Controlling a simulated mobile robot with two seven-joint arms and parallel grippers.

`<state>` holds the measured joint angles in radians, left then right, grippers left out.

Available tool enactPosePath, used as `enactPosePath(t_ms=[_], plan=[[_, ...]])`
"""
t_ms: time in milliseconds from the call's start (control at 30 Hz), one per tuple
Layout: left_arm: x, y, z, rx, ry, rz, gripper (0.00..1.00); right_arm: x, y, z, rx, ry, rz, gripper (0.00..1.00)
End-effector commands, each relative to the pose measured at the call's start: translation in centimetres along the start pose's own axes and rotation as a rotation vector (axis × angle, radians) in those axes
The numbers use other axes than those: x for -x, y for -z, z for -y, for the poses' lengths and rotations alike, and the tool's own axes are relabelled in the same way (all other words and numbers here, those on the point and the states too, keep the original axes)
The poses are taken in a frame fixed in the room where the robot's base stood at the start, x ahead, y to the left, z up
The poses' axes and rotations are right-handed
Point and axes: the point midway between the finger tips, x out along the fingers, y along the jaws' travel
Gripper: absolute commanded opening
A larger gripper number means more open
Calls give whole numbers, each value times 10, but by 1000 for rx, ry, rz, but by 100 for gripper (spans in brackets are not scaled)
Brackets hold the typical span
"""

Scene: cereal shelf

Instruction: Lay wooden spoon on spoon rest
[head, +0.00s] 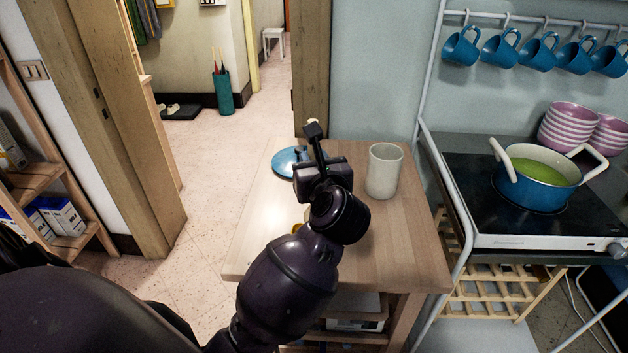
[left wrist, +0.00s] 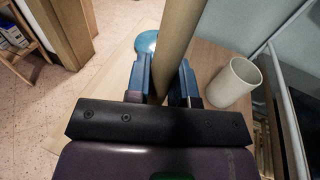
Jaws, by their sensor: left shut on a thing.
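My left gripper (head: 314,135) reaches over the small wooden table in the head view. In the left wrist view its fingers (left wrist: 165,85) are shut on a tan wooden rod, the wooden spoon (left wrist: 181,40), which runs up out of the picture. The spoon's bowl cannot be made out. A shallow round blue dish, which looks like the spoon rest (head: 285,164), lies on the table just left of the gripper in the head view. It also shows, partly covered, in the left wrist view (left wrist: 146,42). My right gripper is in neither view.
A cream cup-like holder (head: 384,171) stands upright on the table (head: 400,235), right of the gripper. A stove with a blue pot of green soup (head: 541,180) is further right. Blue mugs (head: 500,53) hang above. The table's front right is clear.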

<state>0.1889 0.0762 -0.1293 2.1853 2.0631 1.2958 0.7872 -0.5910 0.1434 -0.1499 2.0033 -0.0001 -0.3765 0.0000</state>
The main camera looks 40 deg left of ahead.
Motion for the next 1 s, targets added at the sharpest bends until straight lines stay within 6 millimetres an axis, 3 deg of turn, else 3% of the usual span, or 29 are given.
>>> enactPosePath(t_ms=[333,800,833,1000], plan=[[-4,41,0,-4,0,-1,0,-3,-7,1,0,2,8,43],[-4,47,0,-1,0,-1,0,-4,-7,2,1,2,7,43],[-4,47,0,-1,0,-1,24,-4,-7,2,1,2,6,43],[-4,46,0,0,0,0,48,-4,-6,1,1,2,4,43]])
